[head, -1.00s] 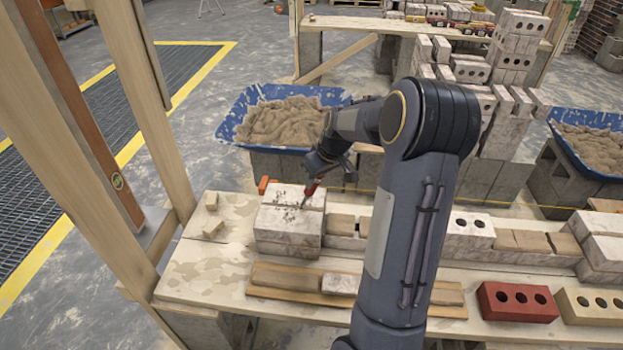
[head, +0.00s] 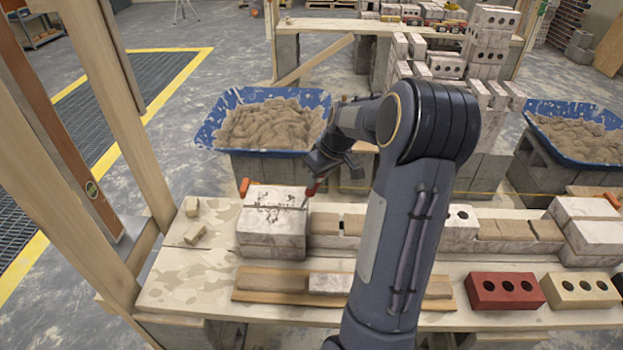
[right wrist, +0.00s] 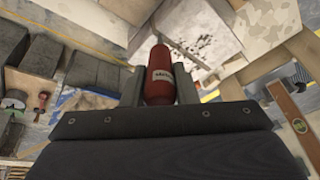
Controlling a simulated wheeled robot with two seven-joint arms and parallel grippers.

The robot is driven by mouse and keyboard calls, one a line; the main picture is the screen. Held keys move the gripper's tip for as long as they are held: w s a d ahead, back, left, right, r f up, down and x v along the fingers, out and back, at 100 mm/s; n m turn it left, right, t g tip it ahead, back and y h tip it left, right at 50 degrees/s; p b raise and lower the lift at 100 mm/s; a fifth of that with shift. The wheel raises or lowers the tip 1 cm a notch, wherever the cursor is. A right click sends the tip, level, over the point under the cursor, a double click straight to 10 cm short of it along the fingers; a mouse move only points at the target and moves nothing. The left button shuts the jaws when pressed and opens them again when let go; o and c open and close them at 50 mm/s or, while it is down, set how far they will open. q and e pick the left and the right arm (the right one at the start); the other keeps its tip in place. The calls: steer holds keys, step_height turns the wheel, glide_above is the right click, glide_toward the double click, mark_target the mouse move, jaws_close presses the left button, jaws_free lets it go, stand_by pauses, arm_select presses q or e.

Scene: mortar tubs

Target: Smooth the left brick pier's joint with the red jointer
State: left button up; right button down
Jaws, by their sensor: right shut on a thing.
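The left brick pier (head: 271,238) stands on the plank bench, a block of pale mottled bricks with dark mortar specks and a thin dark line across its top. My right gripper (head: 317,180) is shut on the red jointer (head: 311,190) above the right edge of the pier's top. The jointer's tip is near that edge; I cannot tell whether it touches. In the right wrist view the jointer's red handle (right wrist: 160,76) sits between the fingers, with the speckled pier top (right wrist: 200,30) beyond. My left gripper is out of view.
An orange-handled thing (head: 245,187) lies behind the pier. A blue mortar tub (head: 210,132) stands behind the bench. A red brick (head: 503,291) and a cream brick (head: 580,290) are at the front right. Wooden posts (head: 120,120) rise at the left.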

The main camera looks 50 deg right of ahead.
steer(key=shift+s+d+f, duration=0.1)
steer(key=shift+s+d, duration=0.25)
steer(key=shift+s, duration=0.05)
steer(key=shift+w+a, duration=1.2)
steer(key=shift+w, duration=0.2)
step_height(320, 180, up, 6)
steer(key=p, duration=0.4)
